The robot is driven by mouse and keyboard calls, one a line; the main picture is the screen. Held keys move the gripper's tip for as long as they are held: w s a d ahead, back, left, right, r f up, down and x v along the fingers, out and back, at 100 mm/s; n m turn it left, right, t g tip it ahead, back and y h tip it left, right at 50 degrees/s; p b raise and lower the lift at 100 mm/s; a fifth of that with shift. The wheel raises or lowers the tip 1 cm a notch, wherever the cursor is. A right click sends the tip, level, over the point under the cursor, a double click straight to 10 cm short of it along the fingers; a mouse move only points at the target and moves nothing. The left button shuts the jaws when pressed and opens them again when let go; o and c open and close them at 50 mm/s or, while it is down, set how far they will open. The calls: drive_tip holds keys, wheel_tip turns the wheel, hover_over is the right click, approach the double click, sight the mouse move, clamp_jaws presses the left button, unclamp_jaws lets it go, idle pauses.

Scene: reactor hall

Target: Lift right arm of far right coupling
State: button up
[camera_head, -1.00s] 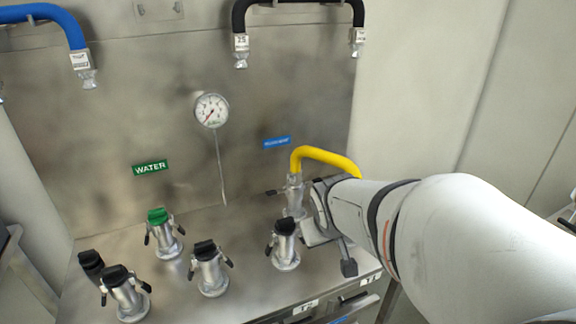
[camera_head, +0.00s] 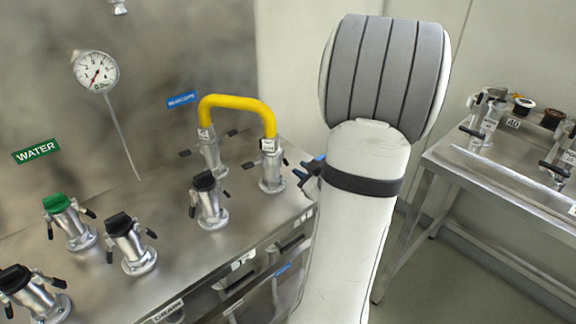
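The far right coupling (camera_head: 271,172) is a silver metal fitting at the right end of the yellow hose (camera_head: 238,102), upright on the steel bench top. Its left dark lever arm (camera_head: 249,165) sticks out sideways. Its right arm is hard to make out beside my gripper. My gripper (camera_head: 303,176) shows only in part, as small dark and blue pieces just right of this coupling. The rest of it is hidden behind my white arm. A small gap seems to lie between it and the coupling body. I cannot tell whether its fingers are open.
A second coupling (camera_head: 209,152) holds the hose's left end. A black-capped coupling (camera_head: 208,200) stands in front of it, with more capped couplings to the left, one green-capped (camera_head: 69,222). A gauge (camera_head: 96,72) is on the back panel. Another steel table (camera_head: 500,190) with fittings stands right.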

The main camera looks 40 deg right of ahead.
sight(287, 163)
drive_tip(key=x, duration=0.7)
drive_tip(key=shift+b, duration=0.3)
drive_tip(key=shift+c, duration=0.4)
clamp_jaws()
